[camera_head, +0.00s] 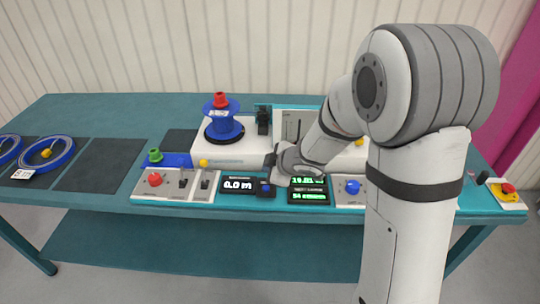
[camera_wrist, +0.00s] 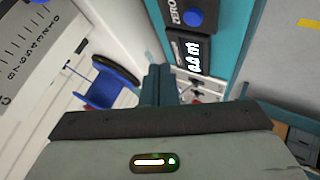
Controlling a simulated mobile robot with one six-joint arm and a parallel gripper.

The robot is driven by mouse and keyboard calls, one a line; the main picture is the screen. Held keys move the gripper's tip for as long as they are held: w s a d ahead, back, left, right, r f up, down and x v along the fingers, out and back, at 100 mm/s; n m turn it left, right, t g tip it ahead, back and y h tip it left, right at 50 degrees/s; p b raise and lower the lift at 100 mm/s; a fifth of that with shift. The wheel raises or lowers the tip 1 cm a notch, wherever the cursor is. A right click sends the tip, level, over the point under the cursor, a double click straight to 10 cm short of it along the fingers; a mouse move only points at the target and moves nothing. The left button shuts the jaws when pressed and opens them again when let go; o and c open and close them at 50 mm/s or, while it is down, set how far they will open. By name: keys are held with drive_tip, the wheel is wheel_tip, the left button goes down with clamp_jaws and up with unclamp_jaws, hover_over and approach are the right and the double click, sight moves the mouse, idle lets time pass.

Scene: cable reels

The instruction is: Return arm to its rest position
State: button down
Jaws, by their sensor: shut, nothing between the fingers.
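My arm rises at the right of the head view and bends over the table (camera_head: 150,115) toward its front panel. My gripper shows partly at the arm's end (camera_head: 277,163), just above the control strip; its fingers are hard to make out there. In the wrist view the gripper (camera_wrist: 160,72) shows dark fingers pressed together with nothing between them. The length display (camera_head: 238,186) reads 0.0 m and sits close beside the fingers in the wrist view (camera_wrist: 194,55). A blue ZERO button (camera_wrist: 193,18) is beyond it.
A blue reel (camera_head: 223,128) with a red knob stands on the white machine left of my gripper. Switches and a red knob (camera_head: 155,180) line the front. Blue cable coils (camera_head: 48,153) lie at far left. A red emergency button (camera_head: 508,188) sits at right. Dark mats between are bare.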

drive_tip(key=s+d+r+m+h, duration=0.4)
drive_tip(key=d+r+m, duration=0.1)
drive_tip(key=d, duration=0.3)
drive_tip(key=s+d+r+m+h, duration=0.3)
drive_tip(key=d+r+m, duration=0.15)
drive_tip(key=d, duration=0.35)
drive_tip(key=s+r+m+g+y, duration=0.1)
drive_tip(key=s+m+g, duration=0.3)
drive_tip(key=s, duration=1.4)
drive_tip(key=m, duration=0.3)
drive_tip(key=shift+s+d+r, duration=0.2)
